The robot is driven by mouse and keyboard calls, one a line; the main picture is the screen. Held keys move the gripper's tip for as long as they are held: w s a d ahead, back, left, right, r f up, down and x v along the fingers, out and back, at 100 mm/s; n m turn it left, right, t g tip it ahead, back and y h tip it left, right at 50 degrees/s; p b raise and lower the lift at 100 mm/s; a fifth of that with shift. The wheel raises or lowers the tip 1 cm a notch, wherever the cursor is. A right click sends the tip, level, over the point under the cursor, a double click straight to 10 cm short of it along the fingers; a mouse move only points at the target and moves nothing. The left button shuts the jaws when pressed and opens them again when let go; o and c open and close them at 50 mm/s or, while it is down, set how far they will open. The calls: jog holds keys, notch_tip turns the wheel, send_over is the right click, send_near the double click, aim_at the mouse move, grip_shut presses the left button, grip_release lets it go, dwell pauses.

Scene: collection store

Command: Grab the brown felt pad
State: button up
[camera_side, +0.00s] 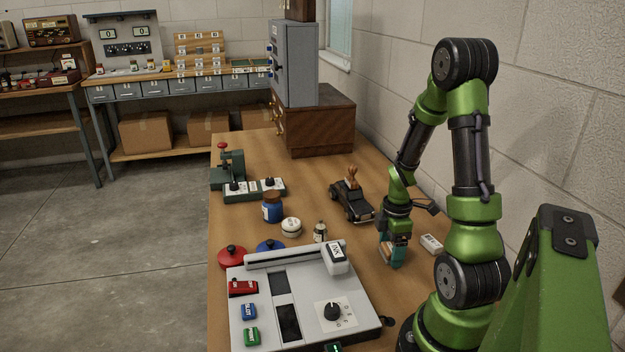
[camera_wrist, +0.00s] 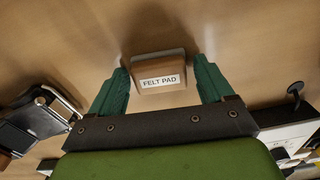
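The brown felt pad (camera_wrist: 161,57) is a small brown block with a white label reading FELT PAD (camera_wrist: 162,81). In the wrist view it lies on the wooden table top, between the two green fingers of my gripper (camera_wrist: 161,72). A gap shows on each side of the pad, so the fingers are open and apart from it. In the side view my gripper (camera_side: 392,260) points down, low at the table, right of the grey console. The fingers hide most or all of the pad there.
A white labelled block (camera_side: 431,243) lies just right of my gripper. A dark toy car (camera_side: 351,203) stands behind it. The grey console (camera_side: 258,325) with knob and buttons is to the left. A small bottle (camera_side: 320,232), white jar (camera_side: 291,227) and blue jar (camera_side: 272,208) stand farther left.

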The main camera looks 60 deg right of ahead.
jog(key=c, duration=0.8)
